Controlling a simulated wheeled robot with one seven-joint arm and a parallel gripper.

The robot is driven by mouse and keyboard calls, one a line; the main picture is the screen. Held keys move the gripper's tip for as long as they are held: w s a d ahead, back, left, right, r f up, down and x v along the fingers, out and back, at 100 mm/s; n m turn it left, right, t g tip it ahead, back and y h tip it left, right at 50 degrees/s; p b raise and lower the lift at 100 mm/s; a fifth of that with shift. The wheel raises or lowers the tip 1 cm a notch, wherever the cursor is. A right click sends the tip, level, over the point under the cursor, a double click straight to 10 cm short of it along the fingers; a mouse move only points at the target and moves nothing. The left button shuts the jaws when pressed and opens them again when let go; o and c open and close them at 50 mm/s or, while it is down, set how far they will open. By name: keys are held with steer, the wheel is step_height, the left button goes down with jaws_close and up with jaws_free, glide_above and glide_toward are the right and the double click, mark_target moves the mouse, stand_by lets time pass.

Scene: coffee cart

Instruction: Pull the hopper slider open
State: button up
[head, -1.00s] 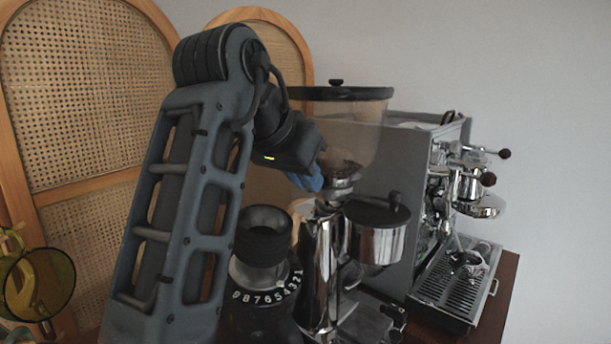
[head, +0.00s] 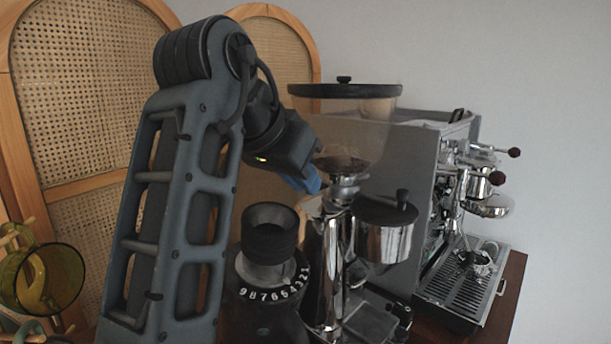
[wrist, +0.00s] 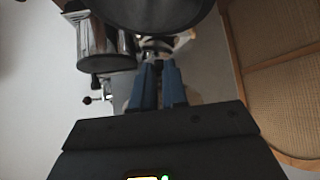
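The grinder's clear hopper (head: 345,128) has a dark lid and some beans at its bottom, above a metal neck (head: 345,188). My gripper (head: 314,184) is just left of this neck, its blue fingers pointing at it. In the wrist view my gripper (wrist: 159,64) shows two blue fingers side by side with a narrow gap, below the bright metal neck (wrist: 154,44). I cannot make out the slider itself; it is small or hidden near the fingertips. Whether the fingers hold anything is unclear.
A chrome container with a dark lid (head: 381,238) is right of the neck. A second grinder with a numbered dial (head: 268,262) stands in front. The espresso machine (head: 465,215) is at right, yellow glassware (head: 45,280) at left, and cane screens (head: 85,90) behind.

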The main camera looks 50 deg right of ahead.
steer(key=o, duration=0.5)
steer(key=shift+a, duration=0.15)
steer(key=shift+c, duration=0.2)
steer(key=v, duration=0.7)
steer(key=shift+a+r+b, duration=0.25)
steer(key=shift+a+b, duration=0.05)
steer(key=shift+b, duration=0.1)
steer(key=shift+s, duration=0.1)
